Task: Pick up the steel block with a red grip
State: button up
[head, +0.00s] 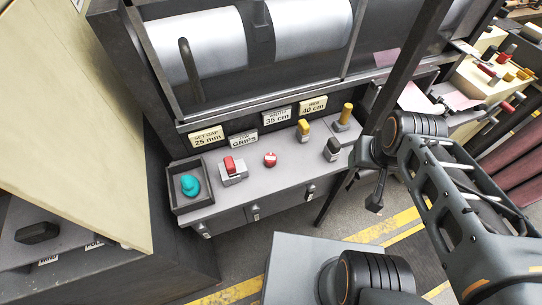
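A small steel block (234,178) with an upright red grip (230,164) stands on the grey shelf (255,187) of the machine, just right of a dark tray. A separate round red piece (270,159) sits a little to its right. My gripper (374,206) appears to be the small dark end hanging below my arm, right of the shelf and well apart from the block. It is small and dark, so its fingers cannot be made out. I see nothing held in it.
The dark tray (173,201) holds a teal piece (190,185). Blocks with yellow (303,126) and black grips (333,147) stand to the right. Label plates (206,137) line the shelf's back, below large metal rollers (310,25). A dark post rises near my arm.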

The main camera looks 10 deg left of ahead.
aim_at(229, 161)
jog(key=u, duration=1.3)
jog(key=k, duration=0.35)
jog(key=u, duration=1.45)
jog(key=i, duration=0.65)
jog(key=z, duration=0.4)
